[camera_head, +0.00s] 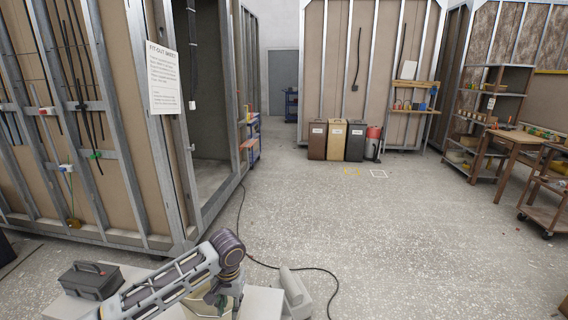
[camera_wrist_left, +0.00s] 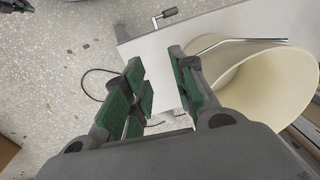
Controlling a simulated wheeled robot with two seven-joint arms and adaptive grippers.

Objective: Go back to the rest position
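My left arm comes in at the bottom left of the head view and bends down at a dark elbow-like joint. My left gripper (camera_head: 222,300) is low at the bottom edge, partly cut off and hidden by the arm. In the left wrist view its green-padded fingers (camera_wrist_left: 160,82) stand apart with nothing between them. A cream bucket-like container (camera_wrist_left: 240,85) lies just right of the fingers, with a thin metal rod across its rim. My right gripper is not in view.
A dark toolbox (camera_head: 90,280) sits on a pale surface (camera_head: 62,308) beside my left arm. A grey object (camera_head: 295,295) and a black cable (camera_head: 325,272) are on the right of it. Framed pod walls (camera_head: 120,170) stand left. Bins (camera_head: 336,140) stand far back; the middle floor is clear.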

